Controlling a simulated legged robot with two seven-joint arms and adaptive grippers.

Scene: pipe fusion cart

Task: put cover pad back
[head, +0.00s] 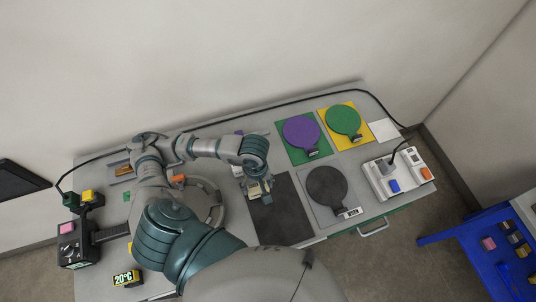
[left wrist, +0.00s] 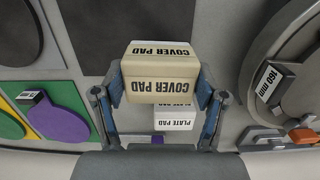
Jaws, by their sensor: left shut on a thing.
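The cover pad (left wrist: 160,80) is a beige block with "COVER PAD" printed on two faces. My left gripper (left wrist: 160,92) is shut on it, one finger at each side, in the left wrist view. In the head view my left gripper (head: 258,190) is at the left edge of a dark square mat (head: 284,212), with the beige cover pad small between its fingers. A white block marked "PLATE PAD" (left wrist: 174,119) shows partly behind the cover pad in the left wrist view. Whether the cover pad touches anything below is unclear. My right gripper is not in view.
Right of the mat lies a dark round plate (head: 327,186) with a label. Purple (head: 301,132) and green (head: 343,121) discs lie behind it. A control box (head: 398,174) stands at the right. A grey ring (head: 207,203) with a "160 mm" tag (left wrist: 270,82) is at the left.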

